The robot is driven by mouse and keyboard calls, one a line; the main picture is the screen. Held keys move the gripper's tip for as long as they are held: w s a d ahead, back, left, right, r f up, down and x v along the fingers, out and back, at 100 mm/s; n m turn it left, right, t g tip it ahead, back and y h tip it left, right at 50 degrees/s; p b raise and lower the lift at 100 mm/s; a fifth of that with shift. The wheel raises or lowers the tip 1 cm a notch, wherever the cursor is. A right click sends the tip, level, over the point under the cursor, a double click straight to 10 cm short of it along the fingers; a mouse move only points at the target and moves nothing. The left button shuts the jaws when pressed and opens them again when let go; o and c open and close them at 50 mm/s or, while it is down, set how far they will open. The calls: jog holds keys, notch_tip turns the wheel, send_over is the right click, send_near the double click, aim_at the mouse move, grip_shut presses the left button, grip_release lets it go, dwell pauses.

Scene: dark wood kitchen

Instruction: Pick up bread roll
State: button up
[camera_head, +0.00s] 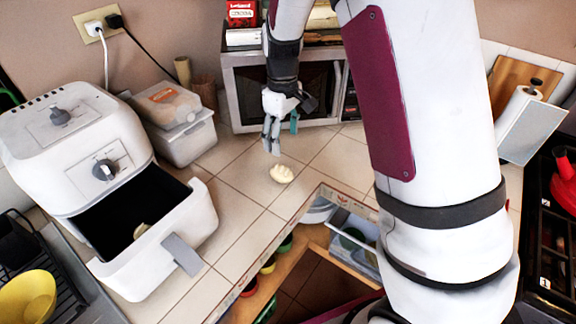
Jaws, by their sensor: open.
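A pale cream bread roll (282,174) lies on the tiled counter (235,190) near its inner corner. My gripper (271,146) reaches down from above, its fingertips just above and slightly to the left of the roll in the picture. It is open, and nothing shows between its fingers. How far the fingertips are from the roll in depth is hard to tell. Another light-coloured piece (141,231), perhaps bread, lies in the open drawer of the white air fryer (110,170).
A lidded plastic box (185,135) and a microwave (240,95) stand behind the roll. The air fryer drawer juts out at left. An open drawer with containers (350,240) lies below the counter edge. A paper towel roll (512,115) stands at right.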

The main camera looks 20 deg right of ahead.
aim_at(282, 169)
notch_tip(282, 169, down, 8)
jog(key=shift+r+p, duration=0.1)
jog(key=shift+p, duration=0.3)
jog(key=shift+w+a+f+p, duration=0.1)
jog(key=shift+w+f+p, duration=0.1)
jog(key=shift+f, duration=0.8)
jog(key=shift+w+f+p, duration=0.1)
jog(key=shift+f+p, duration=0.05)
jog(key=shift+f, duration=0.9)
jog(key=shift+w+a+f+p, duration=0.1)
jog(key=shift+f+p, duration=0.1)
jog(key=shift+f, duration=0.8)
jog(key=c, duration=1.2)
